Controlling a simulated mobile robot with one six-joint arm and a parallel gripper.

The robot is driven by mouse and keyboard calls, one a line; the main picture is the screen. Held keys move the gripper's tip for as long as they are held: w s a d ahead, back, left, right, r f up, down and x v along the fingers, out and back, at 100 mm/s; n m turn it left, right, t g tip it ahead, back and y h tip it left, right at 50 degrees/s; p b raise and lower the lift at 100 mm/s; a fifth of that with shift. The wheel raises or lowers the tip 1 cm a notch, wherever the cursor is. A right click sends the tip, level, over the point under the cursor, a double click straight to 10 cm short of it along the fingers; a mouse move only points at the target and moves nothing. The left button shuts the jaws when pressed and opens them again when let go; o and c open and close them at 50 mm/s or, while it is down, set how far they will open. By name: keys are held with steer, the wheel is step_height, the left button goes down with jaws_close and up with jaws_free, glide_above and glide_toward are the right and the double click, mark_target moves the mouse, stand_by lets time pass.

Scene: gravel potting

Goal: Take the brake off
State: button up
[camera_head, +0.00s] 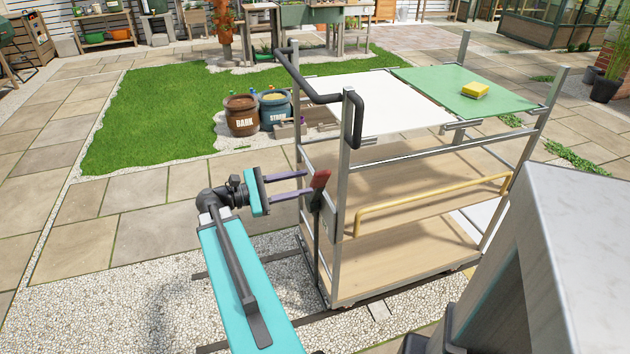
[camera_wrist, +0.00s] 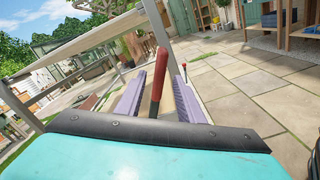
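The brake lever has a red grip (camera_head: 320,179) on a dark shaft and stands upright at the near left post of the metal cart (camera_head: 345,190). In the wrist view the red grip (camera_wrist: 160,68) shows between my two purple fingers, with a gap on each side. My gripper (camera_head: 305,184) is open, its fingers pointing at the lever from the left. It also shows in the wrist view (camera_wrist: 160,77).
The cart has a white top panel (camera_head: 375,95), a green panel (camera_head: 465,90) with a yellow sponge (camera_head: 475,90), a black push handle (camera_head: 318,96) and a yellow rail (camera_head: 430,204). Bark (camera_head: 241,115) and stone (camera_head: 274,109) tubs stand behind. Paving on the left is clear.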

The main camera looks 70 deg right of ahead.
mark_target(312, 181)
steer(key=shift+x, duration=2.45)
jaws_close()
